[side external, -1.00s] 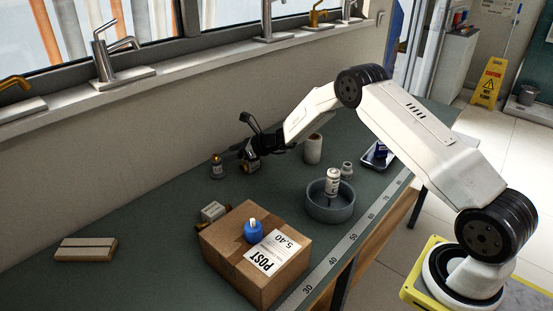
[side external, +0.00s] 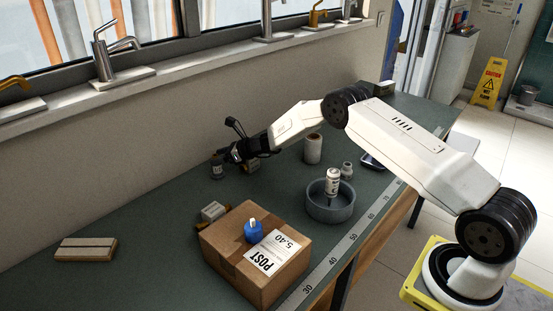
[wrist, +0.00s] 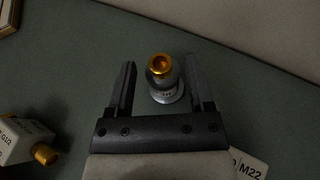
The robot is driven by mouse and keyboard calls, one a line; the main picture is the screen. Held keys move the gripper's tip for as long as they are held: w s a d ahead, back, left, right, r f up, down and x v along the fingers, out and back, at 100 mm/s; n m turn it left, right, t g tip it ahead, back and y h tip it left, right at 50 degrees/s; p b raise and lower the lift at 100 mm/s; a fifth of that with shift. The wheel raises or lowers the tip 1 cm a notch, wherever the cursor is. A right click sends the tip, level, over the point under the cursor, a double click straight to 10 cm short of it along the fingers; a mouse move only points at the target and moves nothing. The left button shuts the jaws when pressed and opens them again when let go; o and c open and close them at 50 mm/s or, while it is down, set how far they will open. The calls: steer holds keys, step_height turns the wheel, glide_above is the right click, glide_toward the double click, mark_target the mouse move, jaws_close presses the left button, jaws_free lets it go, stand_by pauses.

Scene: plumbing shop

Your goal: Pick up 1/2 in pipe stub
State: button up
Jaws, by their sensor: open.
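A small upright grey fitting with a brass-coloured top (wrist: 161,72) stands on the bench between my open fingers in the wrist view. It also shows at the fingertips in the side view (side external: 217,171). I cannot read its label or tell whether it is the 1/2 in pipe stub. My gripper (side external: 222,157) is open, low over the bench near the wall, with one finger on each side of the fitting; in the wrist view (wrist: 160,76) nothing is clamped.
A pale block with a brass end (wrist: 22,138) lies left in the wrist view; an M22-marked piece (wrist: 247,164) is partly hidden at right. The left bench is mostly clear.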

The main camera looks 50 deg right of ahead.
jaws_close()
steer(key=shift+s+f, duration=0.15)
steer(key=shift+f, duration=0.15)
stand_by(1.1)
steer(key=shift+r, duration=0.15)
